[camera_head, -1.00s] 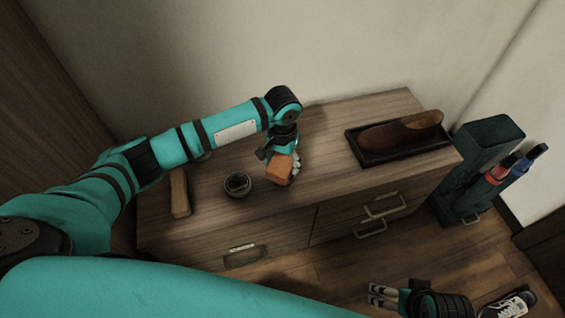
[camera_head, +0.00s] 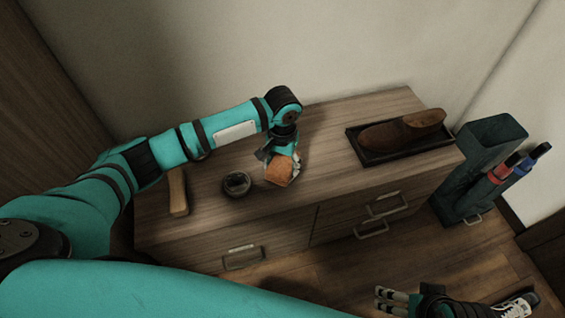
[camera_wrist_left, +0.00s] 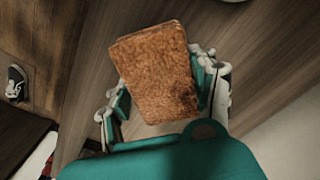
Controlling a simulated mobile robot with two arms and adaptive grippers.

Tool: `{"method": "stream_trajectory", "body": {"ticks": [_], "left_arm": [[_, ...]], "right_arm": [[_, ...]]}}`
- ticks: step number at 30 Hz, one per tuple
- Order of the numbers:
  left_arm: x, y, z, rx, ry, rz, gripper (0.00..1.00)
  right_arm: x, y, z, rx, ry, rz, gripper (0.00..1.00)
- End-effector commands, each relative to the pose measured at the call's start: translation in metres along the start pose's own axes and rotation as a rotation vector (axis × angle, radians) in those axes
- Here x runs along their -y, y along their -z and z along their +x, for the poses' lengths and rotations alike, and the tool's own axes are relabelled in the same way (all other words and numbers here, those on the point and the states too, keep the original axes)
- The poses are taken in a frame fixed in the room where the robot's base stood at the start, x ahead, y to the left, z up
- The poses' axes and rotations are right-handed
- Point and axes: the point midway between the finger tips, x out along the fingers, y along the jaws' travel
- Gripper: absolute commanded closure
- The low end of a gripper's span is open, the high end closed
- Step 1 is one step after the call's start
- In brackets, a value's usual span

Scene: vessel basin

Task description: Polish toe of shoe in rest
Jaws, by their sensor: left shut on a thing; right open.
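A brown leather shoe (camera_head: 402,131) lies in a dark tray-like rest (camera_head: 372,158) at the right end of the dresser top. My left gripper (camera_head: 283,160) is shut on an orange-brown block-like applicator (camera_head: 279,171), held over the middle of the dresser, left of the shoe and apart from it. In the left wrist view the applicator (camera_wrist_left: 153,70) sits between the fingers (camera_wrist_left: 160,90), its textured face showing a dark smudge at the lower right. A small round tin (camera_head: 237,184) with dark contents stands left of the applicator. My right gripper (camera_head: 386,299) is open and empty, low over the floor.
A wooden-backed brush or block (camera_head: 178,191) lies at the dresser's left end. A dark green stand (camera_head: 487,160) with red and blue handled items (camera_head: 520,167) stands right of the dresser. A black-and-white sneaker (camera_head: 516,306) is on the floor. The dresser top (camera_head: 325,140) between applicator and rest is clear.

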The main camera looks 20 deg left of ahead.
Motion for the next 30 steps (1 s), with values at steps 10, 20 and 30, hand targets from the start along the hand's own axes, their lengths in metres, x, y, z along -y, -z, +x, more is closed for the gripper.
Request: {"method": "stream_trajectory", "body": {"ticks": [10, 20, 30], "left_arm": [[0.0000, 0.0000, 0.0016, 0.000, 0.000, 0.000, 0.65], [-0.0001, 0.0001, 0.0055, -0.001, 0.000, 0.000, 0.65], [0.0000, 0.0000, 0.0098, 0.000, 0.000, 0.000, 0.65]], "right_arm": [[0.0001, -0.0002, 0.0003, 0.001, 0.000, 0.000, 0.01], [0.0002, -0.0004, 0.0007, 0.001, 0.000, 0.000, 0.01], [0.0002, -0.0005, 0.0010, 0.001, 0.000, -0.001, 0.01]]}}
